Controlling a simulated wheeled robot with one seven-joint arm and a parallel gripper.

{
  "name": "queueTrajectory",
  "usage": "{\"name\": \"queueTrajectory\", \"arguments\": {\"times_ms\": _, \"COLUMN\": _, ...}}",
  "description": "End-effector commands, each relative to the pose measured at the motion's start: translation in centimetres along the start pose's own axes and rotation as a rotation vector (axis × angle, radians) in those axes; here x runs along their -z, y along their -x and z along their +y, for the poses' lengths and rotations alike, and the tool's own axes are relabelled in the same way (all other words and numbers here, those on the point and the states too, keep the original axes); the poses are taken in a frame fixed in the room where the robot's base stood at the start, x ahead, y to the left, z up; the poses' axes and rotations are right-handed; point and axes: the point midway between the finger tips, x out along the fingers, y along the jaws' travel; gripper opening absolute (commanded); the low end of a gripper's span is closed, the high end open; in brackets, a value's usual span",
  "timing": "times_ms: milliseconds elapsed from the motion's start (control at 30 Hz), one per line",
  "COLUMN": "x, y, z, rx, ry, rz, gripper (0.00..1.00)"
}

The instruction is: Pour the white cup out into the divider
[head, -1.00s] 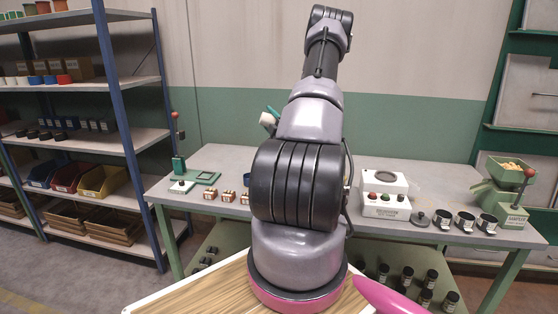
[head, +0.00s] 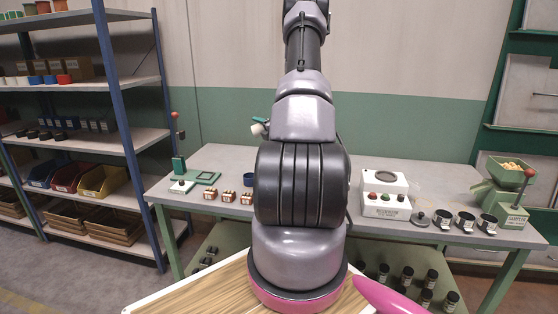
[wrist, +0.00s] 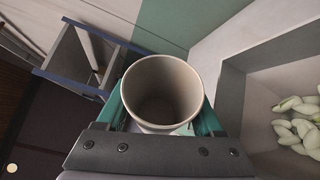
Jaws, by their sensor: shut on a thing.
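The white cup (wrist: 163,88) is between the green fingers of my gripper (wrist: 165,112) in the wrist view, its open mouth facing the camera. Its inside looks smooth, and I see no pieces in it. In the head view, a small part of the cup (head: 257,129) and a green finger (head: 260,120) show left of my arm, above the table, and the cup looks tilted. An open grey-walled bin (wrist: 233,95) with several pale pieces (wrist: 299,125) lies to the right of the cup in the wrist view. I cannot tell whether this is the divider; my arm hides the table's middle.
On the table (head: 440,185) stand a white box with a round opening (head: 384,192), several dark cups (head: 465,220) and a green sampler (head: 503,190) at the right. Small labelled blocks (head: 228,196) and a green stand (head: 179,167) are at the left. A blue-post shelf (head: 118,110) stands further left.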

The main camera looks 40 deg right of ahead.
Motion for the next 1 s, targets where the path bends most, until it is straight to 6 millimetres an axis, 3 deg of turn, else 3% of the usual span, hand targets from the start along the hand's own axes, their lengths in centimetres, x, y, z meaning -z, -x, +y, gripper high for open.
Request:
{"name": "queueTrajectory", "arguments": {"times_ms": 67, "x": -0.2, "y": -0.1, "z": 1.0, "rx": 0.039, "ry": 0.088, "rz": 0.011, "gripper": 0.13}}
{"name": "queueTrajectory", "arguments": {"times_ms": 300, "x": 0.5, "y": -0.2, "z": -0.7, "rx": 0.206, "ry": 0.391, "rz": 0.053, "gripper": 0.13}}
{"name": "queueTrajectory", "arguments": {"times_ms": 433, "x": 0.6, "y": -0.3, "z": 0.3, "rx": 0.27, "ry": 0.517, "rz": 0.069, "gripper": 0.13}}
{"name": "queueTrajectory", "arguments": {"times_ms": 800, "x": 3.2, "y": -1.6, "z": -0.7, "rx": 0.412, "ry": 0.775, "rz": 0.106, "gripper": 0.13}}
{"name": "queueTrajectory", "arguments": {"times_ms": 1000, "x": 4.7, "y": -2.2, "z": -2.3, "rx": 0.481, "ry": 0.905, "rz": 0.125, "gripper": 0.13}}
